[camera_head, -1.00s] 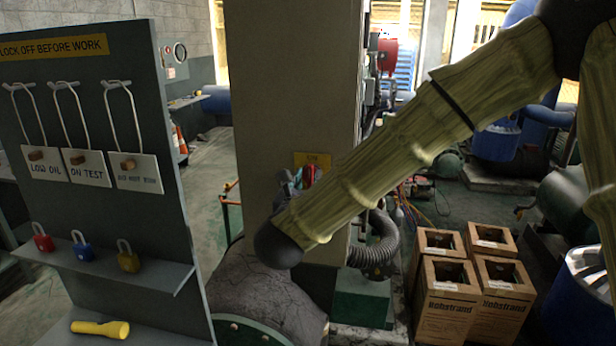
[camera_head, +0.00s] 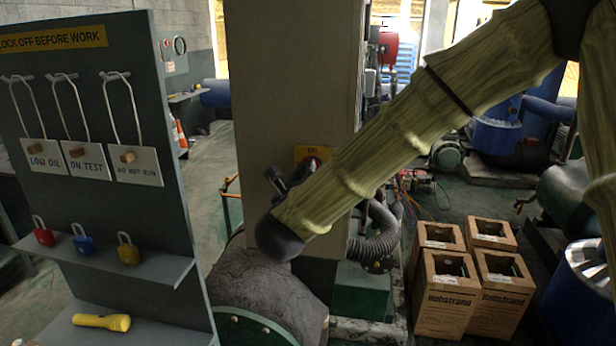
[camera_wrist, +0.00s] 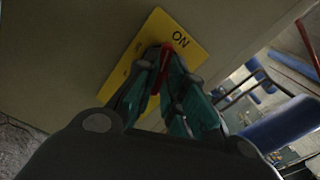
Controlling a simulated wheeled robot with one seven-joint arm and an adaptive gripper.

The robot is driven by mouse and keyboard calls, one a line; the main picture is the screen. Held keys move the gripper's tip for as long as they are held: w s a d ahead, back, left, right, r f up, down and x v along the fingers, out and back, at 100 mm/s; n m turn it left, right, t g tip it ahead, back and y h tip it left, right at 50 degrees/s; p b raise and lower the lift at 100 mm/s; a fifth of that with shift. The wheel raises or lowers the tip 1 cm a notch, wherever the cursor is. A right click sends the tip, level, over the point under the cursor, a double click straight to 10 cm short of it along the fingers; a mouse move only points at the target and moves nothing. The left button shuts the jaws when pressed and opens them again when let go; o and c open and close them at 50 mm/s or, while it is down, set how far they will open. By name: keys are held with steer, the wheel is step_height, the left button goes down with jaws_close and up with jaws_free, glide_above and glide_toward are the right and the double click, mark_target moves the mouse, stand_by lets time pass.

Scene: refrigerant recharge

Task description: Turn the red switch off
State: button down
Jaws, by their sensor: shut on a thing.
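The red switch (camera_wrist: 166,50) sits on a yellow plate (camera_wrist: 190,42) lettered "ON" on the side of a tall pillar. In the wrist view my gripper (camera_wrist: 163,68) reaches the plate with its teal-padded fingers shut on the red switch, hiding most of it. In the head view the yellow plate (camera_head: 318,151) and a bit of red show just past my arm. My gripper (camera_head: 297,175) is dark there and partly hidden behind my forearm. The switch's exact angle cannot be told.
A grey board (camera_head: 95,150) with hanging tags, several padlocks and a yellow flashlight (camera_head: 101,321) stands at the left. A rounded dark machine (camera_head: 265,275) lies below my arm. Several cardboard boxes (camera_head: 447,295) stand on the floor at the right.

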steer(key=shift+n, duration=0.3)
steer(key=n, duration=0.4)
steer(key=shift+f, duration=0.1)
steer(key=n+p, duration=0.1)
steer(key=n, duration=0.3)
steer(key=shift+n, duration=0.3)
stand_by(0.3)
